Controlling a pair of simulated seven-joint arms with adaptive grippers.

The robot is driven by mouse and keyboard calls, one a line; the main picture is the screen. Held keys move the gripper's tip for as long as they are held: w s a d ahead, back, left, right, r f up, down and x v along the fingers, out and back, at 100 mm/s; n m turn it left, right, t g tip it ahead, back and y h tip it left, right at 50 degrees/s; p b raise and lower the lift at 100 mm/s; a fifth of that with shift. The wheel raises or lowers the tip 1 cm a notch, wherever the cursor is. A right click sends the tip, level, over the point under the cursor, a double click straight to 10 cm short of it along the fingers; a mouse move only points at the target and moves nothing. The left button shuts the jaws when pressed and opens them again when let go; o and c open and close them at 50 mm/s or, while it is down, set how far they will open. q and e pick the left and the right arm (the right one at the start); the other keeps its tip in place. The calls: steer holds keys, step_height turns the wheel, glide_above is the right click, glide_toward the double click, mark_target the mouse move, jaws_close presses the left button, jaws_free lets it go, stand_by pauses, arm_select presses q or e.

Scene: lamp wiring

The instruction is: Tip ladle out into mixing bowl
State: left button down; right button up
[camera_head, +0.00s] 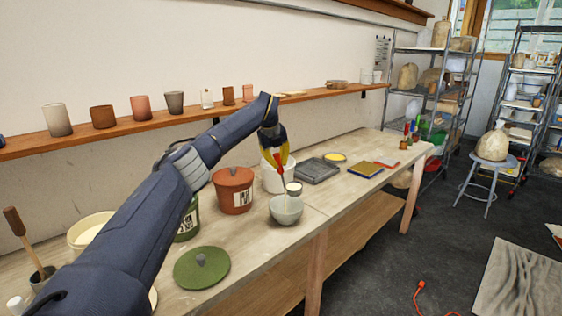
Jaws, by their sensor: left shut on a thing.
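My left gripper (279,157) reaches in over the workbench and points down. It is shut on the ladle (282,176), whose red handle shows between the yellow-tipped fingers. The ladle's thin shaft runs down towards the pale grey mixing bowl (286,212), which stands upright near the bench's front edge. The gripper is above and slightly left of the bowl. The ladle's scoop is too small to make out, so I cannot tell its tilt or contents. My right gripper is not in view.
A lidded terracotta-coloured bucket (234,193) stands left of the bowl, and a white tub (270,180) behind it. A small white jar (294,188) is close behind the bowl. A green lid (201,267) lies in front. A grey tray (317,170) lies to the right.

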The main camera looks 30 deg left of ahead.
arm_select(q)
steer(key=shift+s+a, duration=0.25)
steer(key=shift+s, duration=0.05)
steer(key=s+a+f+n+t+h, duration=0.1)
steer(key=s+a+f+t+h, duration=0.1)
steer(key=f+t, duration=0.4)
steer(key=s+a+f+n+t+h, duration=0.1)
steer(key=s+a+f+t+h, duration=0.2)
steer(key=f, duration=0.6)
steer(key=shift+s+t+h, duration=1)
steer(key=shift+t, duration=0.7)
stand_by(0.4)
steer(key=shift+f, duration=0.15)
stand_by(0.5)
stand_by(2.1)
steer(key=shift+r, duration=1.5)
